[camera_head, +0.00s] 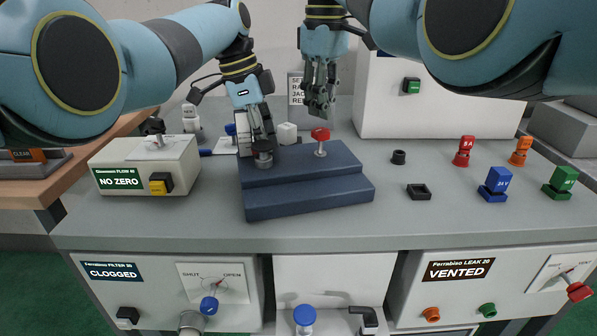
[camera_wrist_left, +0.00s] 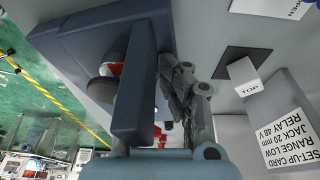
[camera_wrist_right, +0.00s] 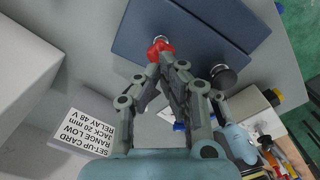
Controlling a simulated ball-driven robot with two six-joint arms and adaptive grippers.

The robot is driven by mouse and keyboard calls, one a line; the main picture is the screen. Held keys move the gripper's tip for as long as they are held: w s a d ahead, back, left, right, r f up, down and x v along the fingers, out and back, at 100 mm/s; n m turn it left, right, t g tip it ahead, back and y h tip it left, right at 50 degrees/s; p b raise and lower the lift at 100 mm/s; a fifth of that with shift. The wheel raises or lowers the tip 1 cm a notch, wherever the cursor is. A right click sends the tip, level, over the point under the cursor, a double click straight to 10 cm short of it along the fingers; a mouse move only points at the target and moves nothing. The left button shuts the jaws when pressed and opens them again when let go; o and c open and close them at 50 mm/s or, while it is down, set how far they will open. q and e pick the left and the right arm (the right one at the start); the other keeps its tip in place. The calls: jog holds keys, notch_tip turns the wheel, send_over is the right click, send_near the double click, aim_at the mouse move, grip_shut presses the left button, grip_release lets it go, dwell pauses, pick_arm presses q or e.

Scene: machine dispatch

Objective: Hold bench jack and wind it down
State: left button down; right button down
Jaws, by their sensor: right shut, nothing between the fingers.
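The bench jack (camera_head: 310,190) looks to be the dark blue stepped block on the bench. A red knob (camera_head: 320,134) on a short pale stem and a dark round post (camera_head: 262,150) stand on it. My left gripper (camera_head: 258,138) is down at the dark post. In the left wrist view a dark blue bar (camera_wrist_left: 140,90) hides one finger, so its grip cannot be told. My right gripper (camera_head: 320,112) is shut and empty, a little above the red knob. In the right wrist view its tips are close to the red knob (camera_wrist_right: 160,48).
A white box labelled NO ZERO (camera_head: 148,165) stands left of the jack. A small white block (camera_head: 287,133) and a set-up card (camera_wrist_right: 85,135) are behind it. Black pieces and coloured plugs (camera_head: 497,184) lie to the right, with free bench between.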

aim_at(322, 130)
jog(key=c, duration=1.5)
grip_release()
jog(key=shift+r+m, duration=0.45)
jog(key=shift+m, duration=0.05)
jog(key=shift+o, duration=1.1)
jog(key=shift+s+f, duration=0.1)
jog(key=shift+f, duration=0.05)
jog(key=shift+o, duration=1)
jog(key=shift+f, duration=0.3)
jog(key=shift+o, duration=0.7)
notch_tip(322, 130, down, 2)
jog(key=shift+f, duration=1.05)
jog(key=c, duration=1)
